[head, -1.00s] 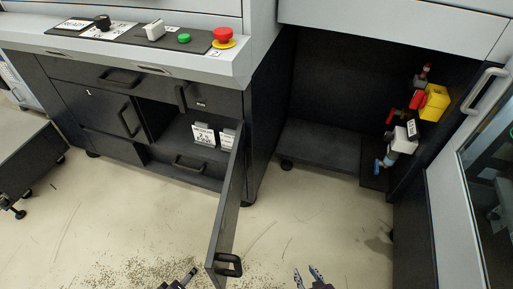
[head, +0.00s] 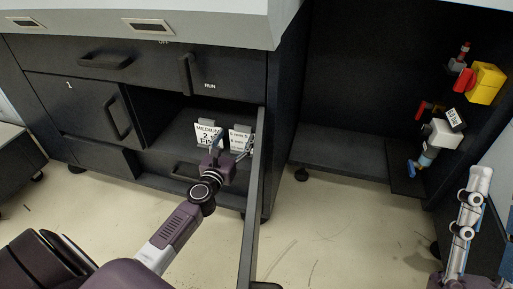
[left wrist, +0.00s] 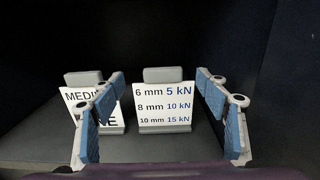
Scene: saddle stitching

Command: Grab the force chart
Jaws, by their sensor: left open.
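The force chart (head: 240,138) is a small white card standing in the open cabinet compartment, to the right of another card. The left wrist view shows the chart (left wrist: 164,108) upright in a grey holder, with lines of mm and kN values. My left gripper (head: 230,150) is open in front of it. In the left wrist view its blue-padded fingers stand left and right of the chart, with a gap on each side.
The MEDIUM card (head: 207,133) stands just left of the chart, partly behind the left finger in the left wrist view. The open cabinet door (head: 253,200) stands close to the right of my left gripper. A yellow box (head: 487,83) is mounted at the right.

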